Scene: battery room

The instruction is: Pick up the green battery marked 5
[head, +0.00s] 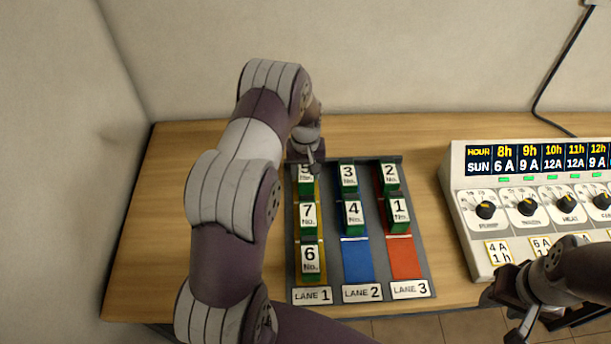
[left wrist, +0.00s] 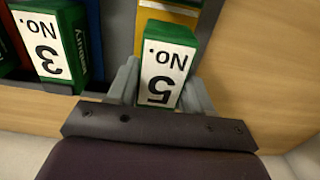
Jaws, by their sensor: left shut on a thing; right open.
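The green battery marked 5 (head: 306,173) is at the far end of lane 1, the yellow lane, on the grey rack (head: 333,285). Its white label shows upside down in the left wrist view (left wrist: 167,68). My left gripper (head: 309,160) has come down over the far end of lane 1. In the left wrist view its two grey fingers (left wrist: 165,88) are on either side of battery 5, shut on it. I cannot tell whether the battery is clear of the lane. My right gripper (head: 510,308) is open at the lower right, near the table's front edge.
Batteries 7 (head: 308,215) and 6 (head: 310,256) stand nearer in lane 1. Lane 2 holds 3 (head: 348,174) and 4 (head: 353,213); lane 3 holds 2 (head: 390,174) and 1 (head: 400,210). A control panel (head: 478,238) with dials stands at right. The table's left side is bare.

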